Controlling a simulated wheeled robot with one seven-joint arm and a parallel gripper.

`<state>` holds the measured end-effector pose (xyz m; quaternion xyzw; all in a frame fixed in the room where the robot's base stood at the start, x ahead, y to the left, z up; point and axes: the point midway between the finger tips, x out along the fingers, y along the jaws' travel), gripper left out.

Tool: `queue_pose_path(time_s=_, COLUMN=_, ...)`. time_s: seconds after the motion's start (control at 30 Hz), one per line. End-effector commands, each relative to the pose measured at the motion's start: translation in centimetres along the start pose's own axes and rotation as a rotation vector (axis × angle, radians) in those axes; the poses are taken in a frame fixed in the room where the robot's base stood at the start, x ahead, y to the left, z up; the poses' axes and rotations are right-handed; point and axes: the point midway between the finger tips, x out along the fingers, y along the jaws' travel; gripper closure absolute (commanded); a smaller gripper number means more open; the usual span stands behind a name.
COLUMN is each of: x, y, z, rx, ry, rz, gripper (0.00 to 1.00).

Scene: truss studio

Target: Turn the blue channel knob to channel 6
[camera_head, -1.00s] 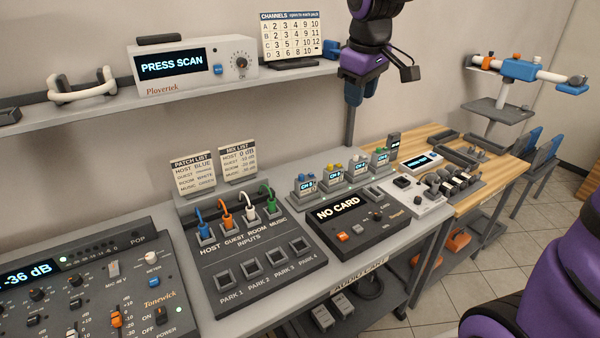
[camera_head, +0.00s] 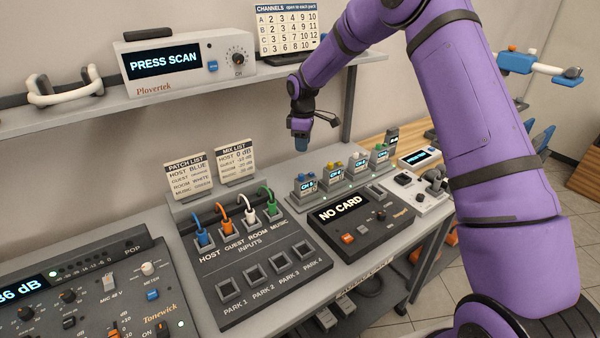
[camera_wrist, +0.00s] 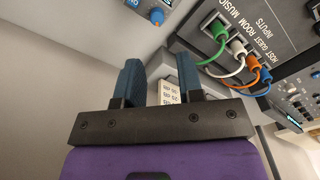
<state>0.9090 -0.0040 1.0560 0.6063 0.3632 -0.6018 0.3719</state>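The blue channel knob (camera_head: 302,176) sits on top of the leftmost small pack in a row on the bench. The pack's display (camera_head: 307,187) seems to read CH 8, but it is small. In the wrist view, the blue knob (camera_wrist: 157,16) shows at the top, beyond the fingertips. My gripper (camera_head: 301,147) points down above and slightly behind that pack, apart from the knob. In the wrist view, the two blue-grey fingers of my gripper (camera_wrist: 159,68) stand apart with nothing between them.
The NO CARD unit (camera_head: 360,222) lies in front. The patch panel (camera_head: 250,255) with cables is at left. The shelf (camera_head: 200,97) runs above, behind my gripper.

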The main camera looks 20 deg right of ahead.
Motion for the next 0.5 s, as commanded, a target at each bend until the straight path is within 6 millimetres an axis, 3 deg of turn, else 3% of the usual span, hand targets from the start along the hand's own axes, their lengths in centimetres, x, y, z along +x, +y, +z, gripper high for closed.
queue_pose_path(time_s=0.37, x=3.7, y=0.6, z=-0.6, rx=-0.03, ry=0.0, rz=-0.016, gripper=0.65)
queue_pose_path(time_s=0.5, x=6.1, y=0.5, z=-0.6, rx=-0.029, ry=0.0, rz=-0.017, gripper=0.65)
